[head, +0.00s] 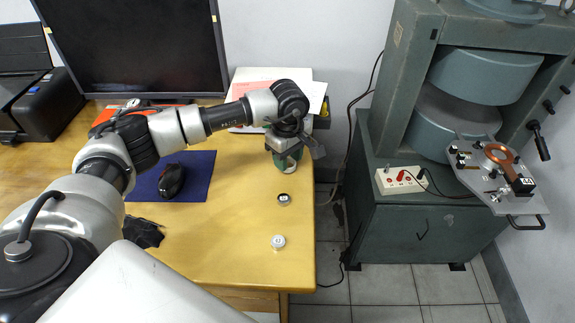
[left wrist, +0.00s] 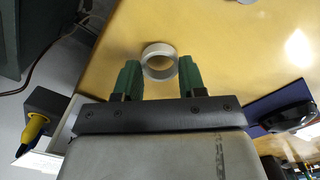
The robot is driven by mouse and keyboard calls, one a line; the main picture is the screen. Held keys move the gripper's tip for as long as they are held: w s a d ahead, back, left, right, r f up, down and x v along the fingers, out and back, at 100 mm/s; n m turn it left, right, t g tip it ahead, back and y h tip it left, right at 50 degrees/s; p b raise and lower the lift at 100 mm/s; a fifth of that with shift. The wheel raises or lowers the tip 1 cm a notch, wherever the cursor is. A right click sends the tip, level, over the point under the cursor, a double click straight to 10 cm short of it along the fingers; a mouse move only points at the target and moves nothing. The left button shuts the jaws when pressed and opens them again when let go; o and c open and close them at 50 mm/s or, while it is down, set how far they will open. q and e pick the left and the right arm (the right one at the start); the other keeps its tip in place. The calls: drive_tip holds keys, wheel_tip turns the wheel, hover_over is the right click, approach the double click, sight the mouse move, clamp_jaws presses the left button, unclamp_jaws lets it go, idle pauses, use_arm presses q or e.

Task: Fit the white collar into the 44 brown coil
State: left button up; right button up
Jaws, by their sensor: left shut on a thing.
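My left gripper (head: 287,160) is over the back right part of the desk. In the left wrist view its green fingers (left wrist: 160,66) are shut on a pale ring, the white collar (left wrist: 158,48), gripped at its sides near the tips. The collar is hidden by the gripper in the head view. My right gripper is not in view.
A dark-topped ring (head: 284,199) and a pale ring (head: 278,241) stand on the desk (head: 235,225). The magnet frame (head: 410,75) rises behind the plate. A floor gap separates desk and cabinet.

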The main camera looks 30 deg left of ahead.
use_arm(q)
drive_tip(key=shift+r+p, duration=0.5)
drive_tip(key=shift+r, duration=0.45)
drive_tip(key=shift+r+p, duration=0.7)
drive_tip(key=shift+r, duration=0.55)
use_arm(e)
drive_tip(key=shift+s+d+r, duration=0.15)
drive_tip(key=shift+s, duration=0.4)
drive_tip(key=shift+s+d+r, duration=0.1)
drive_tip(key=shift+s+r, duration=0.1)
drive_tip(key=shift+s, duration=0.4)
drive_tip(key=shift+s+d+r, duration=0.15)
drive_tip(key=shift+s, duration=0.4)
